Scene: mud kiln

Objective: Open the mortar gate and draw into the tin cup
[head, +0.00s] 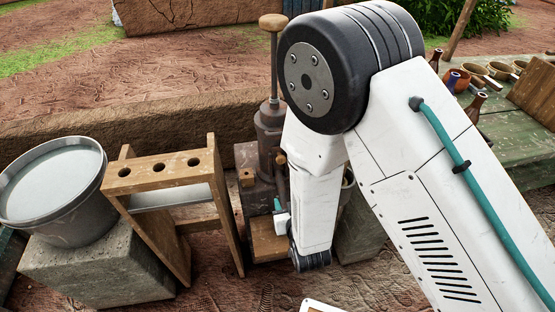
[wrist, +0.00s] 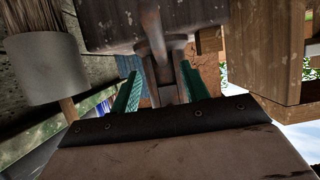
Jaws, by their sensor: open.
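The mortar dispenser (head: 270,125) is a dark metal body with an upright plunger and wooden knob, partly hidden behind my arm. A short handle with a wooden tip (head: 281,160) shows on its front, perhaps the gate handle. My gripper (head: 278,205) is mostly hidden by my arm in the head view; only a bit of teal finger shows low in front of the dispenser. In the wrist view, my open gripper (wrist: 160,70) has teal fingers on either side of a grey metal bar (wrist: 152,35). I cannot tell whether they touch it. I cannot pick out the tin cup with certainty.
A wooden rack (head: 160,172) with three holes stands left of the dispenser. Further left, a grey tub (head: 75,218) sits on a stone block (head: 100,270). Bottles and bowls (head: 478,70) stand on a table at right. A grey cylinder with bristles (wrist: 45,65) is close in the wrist view.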

